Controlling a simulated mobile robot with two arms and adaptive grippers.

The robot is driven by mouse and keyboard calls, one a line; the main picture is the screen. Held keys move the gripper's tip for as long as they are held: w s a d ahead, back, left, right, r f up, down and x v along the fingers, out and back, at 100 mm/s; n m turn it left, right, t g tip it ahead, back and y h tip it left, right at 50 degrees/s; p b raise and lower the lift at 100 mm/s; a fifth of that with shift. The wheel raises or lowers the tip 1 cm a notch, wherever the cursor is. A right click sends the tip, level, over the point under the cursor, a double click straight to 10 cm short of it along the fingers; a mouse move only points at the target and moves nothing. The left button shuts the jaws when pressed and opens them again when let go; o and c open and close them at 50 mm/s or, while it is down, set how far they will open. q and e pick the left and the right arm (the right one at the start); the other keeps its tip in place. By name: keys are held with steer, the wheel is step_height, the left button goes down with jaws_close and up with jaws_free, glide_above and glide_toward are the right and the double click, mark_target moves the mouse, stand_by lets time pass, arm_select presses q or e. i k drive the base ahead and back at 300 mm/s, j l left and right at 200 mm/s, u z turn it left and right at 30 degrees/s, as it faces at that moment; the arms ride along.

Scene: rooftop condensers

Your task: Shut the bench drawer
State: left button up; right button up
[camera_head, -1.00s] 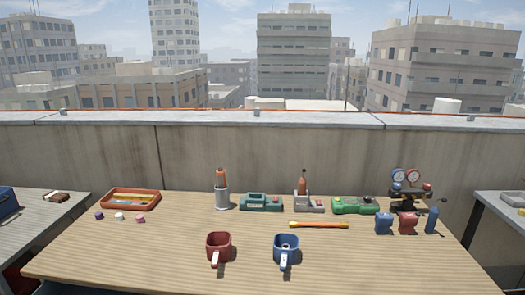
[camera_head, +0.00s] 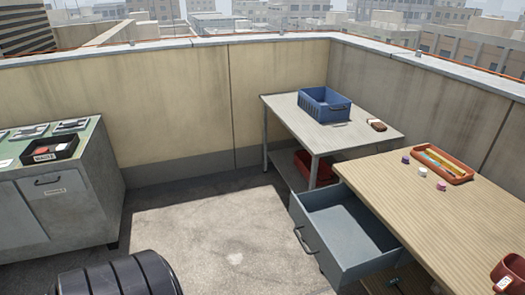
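The grey bench drawer (camera_head: 346,238) stands pulled out of the left end of the wooden bench (camera_head: 440,212). Its front panel (camera_head: 308,242) faces left and carries a dark bar handle (camera_head: 304,240). The inside that shows looks empty. Neither of my grippers shows in the head view, so I cannot see where they are relative to the drawer.
A side table (camera_head: 345,138) behind the drawer holds a blue crate (camera_head: 325,105), with a red bin (camera_head: 312,168) below. A grey cabinet (camera_head: 62,205) stands at the left. Concrete floor (camera_head: 225,235) lies clear left of the drawer. An orange tray (camera_head: 442,166) sits on the bench.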

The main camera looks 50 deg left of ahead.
mark_target(349, 225)
steer(key=u, duration=1.2)
